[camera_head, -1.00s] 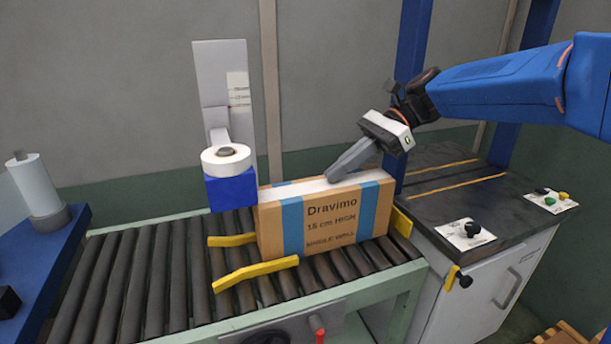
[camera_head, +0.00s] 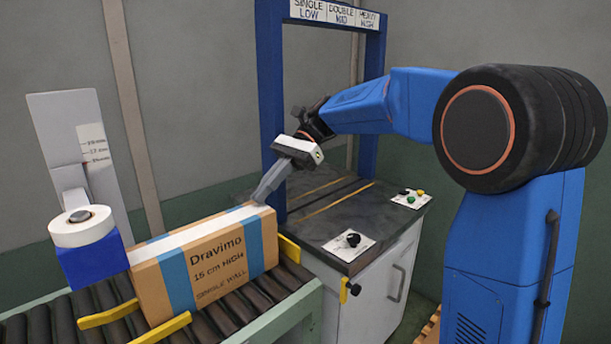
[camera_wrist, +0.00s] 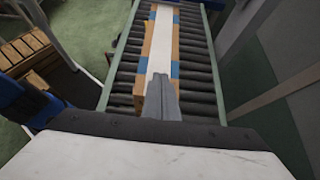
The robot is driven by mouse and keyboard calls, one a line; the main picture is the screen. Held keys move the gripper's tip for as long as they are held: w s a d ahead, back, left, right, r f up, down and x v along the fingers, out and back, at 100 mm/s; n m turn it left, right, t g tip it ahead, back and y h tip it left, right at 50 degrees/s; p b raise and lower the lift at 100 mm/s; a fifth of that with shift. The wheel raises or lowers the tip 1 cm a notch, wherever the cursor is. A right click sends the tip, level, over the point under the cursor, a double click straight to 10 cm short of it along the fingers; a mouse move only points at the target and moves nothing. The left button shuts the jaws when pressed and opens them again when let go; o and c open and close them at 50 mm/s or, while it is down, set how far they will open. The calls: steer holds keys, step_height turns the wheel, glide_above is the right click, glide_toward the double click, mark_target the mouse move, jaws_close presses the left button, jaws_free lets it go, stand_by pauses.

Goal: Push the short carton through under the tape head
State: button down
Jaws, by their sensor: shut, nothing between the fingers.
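The brown carton (camera_head: 208,268), marked "Dravimo 15 cm HIGH", stands upright on the roller conveyor with blue bands and a white strip along its top. Its left end is close beside the blue tape head (camera_head: 95,264), under the white tape roll (camera_head: 82,227). My gripper (camera_head: 260,199) is shut and empty, angled down at the top of the carton's right end. In the wrist view, my gripper (camera_wrist: 161,80) overlaps the carton's near end, and the carton (camera_wrist: 147,45) runs away along the rollers. I cannot tell whether the fingers touch it.
Yellow guides (camera_head: 108,315) flank the carton, with another guide (camera_head: 289,249) by its right end. A height scale plate (camera_head: 85,150) stands behind the tape head. A dark-topped cabinet (camera_head: 330,215) with knobs and a blue frame (camera_head: 270,100) stand to the right.

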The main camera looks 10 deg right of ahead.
steer(key=w+d, duration=0.7)
steer(key=d, duration=0.4)
steer(key=s+d+f+n+t+h, duration=0.3)
steer(key=s+f, duration=0.3)
steer(key=s, duration=0.5)
steer(key=s+d+f+n+t+h, duration=0.3)
steer(key=s+d+f+n+t, duration=0.1)
steer(key=s, duration=0.7)
steer(key=s+d+f+n+t+h, duration=0.3)
steer(key=s+f, duration=0.5)
steer(key=s, duration=0.3)
steer(key=shift+d+f+n+t+h, duration=0.3)
steer(key=shift+d+n, duration=0.6)
steer(key=shift+d, duration=0.3)
